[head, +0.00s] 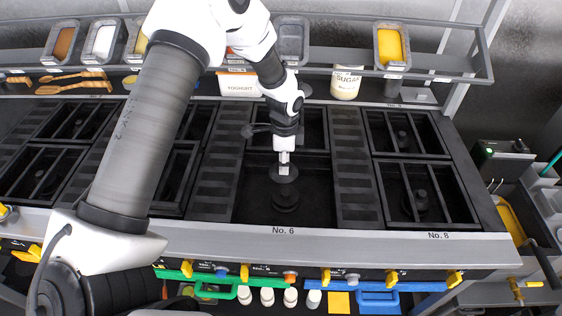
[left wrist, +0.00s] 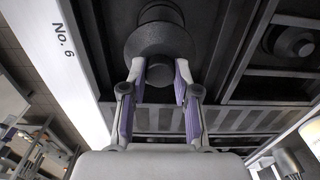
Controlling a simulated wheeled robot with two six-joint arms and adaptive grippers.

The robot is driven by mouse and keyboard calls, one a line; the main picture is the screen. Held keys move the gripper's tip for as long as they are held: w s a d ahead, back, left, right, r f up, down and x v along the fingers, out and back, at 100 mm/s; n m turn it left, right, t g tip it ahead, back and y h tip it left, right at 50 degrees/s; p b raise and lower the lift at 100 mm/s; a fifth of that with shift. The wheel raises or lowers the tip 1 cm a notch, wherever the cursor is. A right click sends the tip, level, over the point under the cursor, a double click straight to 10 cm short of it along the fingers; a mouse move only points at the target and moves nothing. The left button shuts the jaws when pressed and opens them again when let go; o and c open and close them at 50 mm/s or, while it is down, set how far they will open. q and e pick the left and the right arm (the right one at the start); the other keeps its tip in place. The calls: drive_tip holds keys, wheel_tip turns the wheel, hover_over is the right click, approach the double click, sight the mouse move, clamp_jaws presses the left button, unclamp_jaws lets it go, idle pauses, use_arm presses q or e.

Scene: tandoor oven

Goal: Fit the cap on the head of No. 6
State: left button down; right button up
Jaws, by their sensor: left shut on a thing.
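My left gripper (head: 284,157) hangs over the open bay marked No. 6. It is shut on the dark round cap (head: 285,174), a flat disc below its fingertips. The burner head (head: 285,200) of No. 6 stands on the bay floor, lower in the head view than the cap. A gap seems to show between them. In the left wrist view, the fingers (left wrist: 157,75) close on the near side of the cap (left wrist: 160,43). The cap partly hides the burner head (left wrist: 161,13) behind it. My right gripper is not in view.
Black grates cover the No. 8 burners (head: 422,203) to the right. A ribbed dark strip (head: 355,185) borders the bay. The steel front edge (head: 330,239) carries the labels, with yellow knobs below. A rear shelf holds spice trays, a sugar jar (head: 346,84) and a yoghurt box (head: 238,84).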

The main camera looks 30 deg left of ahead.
use_arm(q)
drive_tip(key=shift+w+d, duration=0.5)
drive_tip(key=shift+w, duration=0.05)
drive_tip(key=shift+s+a, duration=0.1)
drive_tip(key=shift+a, duration=0.05)
drive_tip(key=shift+s+a+f, duration=0.15)
drive_tip(key=shift+s+f, duration=0.05)
drive_tip(key=b, duration=0.4)
hover_over(286, 191)
wheel_tip(286, 191, down, 7)
drive_tip(key=shift+s+f, duration=0.1)
drive_tip(key=shift+f, duration=0.15)
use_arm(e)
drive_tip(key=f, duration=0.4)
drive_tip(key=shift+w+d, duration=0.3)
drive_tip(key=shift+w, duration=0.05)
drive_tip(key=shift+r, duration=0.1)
use_arm(q)
drive_tip(key=shift+f+b, duration=0.65)
drive_tip(key=shift+f, duration=0.75)
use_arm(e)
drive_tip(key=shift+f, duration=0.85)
